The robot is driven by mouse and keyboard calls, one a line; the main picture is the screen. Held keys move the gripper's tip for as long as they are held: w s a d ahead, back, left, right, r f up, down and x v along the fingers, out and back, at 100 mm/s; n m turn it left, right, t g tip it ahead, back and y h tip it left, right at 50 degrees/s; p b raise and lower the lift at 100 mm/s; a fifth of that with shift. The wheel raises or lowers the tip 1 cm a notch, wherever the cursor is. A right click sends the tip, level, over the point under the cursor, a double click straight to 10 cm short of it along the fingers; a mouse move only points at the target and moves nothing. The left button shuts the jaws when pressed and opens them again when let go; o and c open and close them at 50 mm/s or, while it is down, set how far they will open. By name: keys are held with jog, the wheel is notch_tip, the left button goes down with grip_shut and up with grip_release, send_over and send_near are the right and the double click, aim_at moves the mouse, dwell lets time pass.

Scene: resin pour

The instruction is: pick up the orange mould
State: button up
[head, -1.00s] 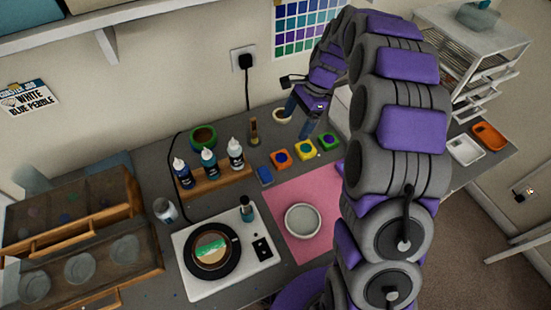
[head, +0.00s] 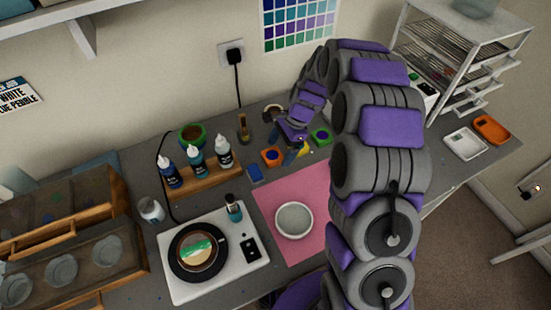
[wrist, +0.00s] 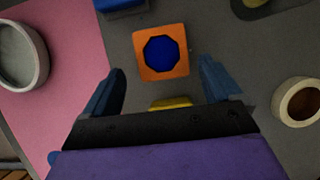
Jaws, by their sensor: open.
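The orange mould (head: 271,156) is a small square block with a dark blue octagonal recess. It lies flat on the grey bench behind the pink mat. In the wrist view the orange mould (wrist: 177,72) is just ahead of the fingertips, roughly centred between them. My gripper (head: 284,147) is above the bench close to it, open and empty. The wrist view shows its two blue fingers (wrist: 163,80) spread wide, apart from the mould. Height above the mould is hard to tell.
A yellow mould (wrist: 170,103) is partly hidden under my gripper; a green mould (head: 321,136) is to its right. A blue block (head: 255,173) lies left of the orange mould. A cream ring (wrist: 298,118) is nearby. A pale bowl (head: 294,220) sits on the pink mat (head: 270,203).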

aim_at(271, 155)
jog(key=shift+x, duration=0.75)
jog(key=shift+a+f, duration=0.2)
jog(key=shift+a, duration=0.2)
jog(key=shift+s+a, duration=0.1)
jog(key=shift+a, duration=0.75)
jog(key=shift+c, duration=0.4)
jog(key=shift+d, duration=0.45)
jog(key=c, duration=1)
jog(key=shift+r, duration=0.1)
jog(key=shift+r+p, duration=0.65)
jog(key=shift+r, duration=1.1)
jog(key=s+d+p, duration=0.1)
jog(key=s+d, duration=0.2)
jog(key=s+d+r+p, duration=0.1)
jog(key=s+d, duration=0.3)
jog(key=s+d+p, duration=0.1)
jog(key=s+d, duration=0.3)
jog(key=shift+s+d+r, duration=0.1)
jog(key=shift+s+r, duration=0.1)
jog(key=shift+c, duration=0.6)
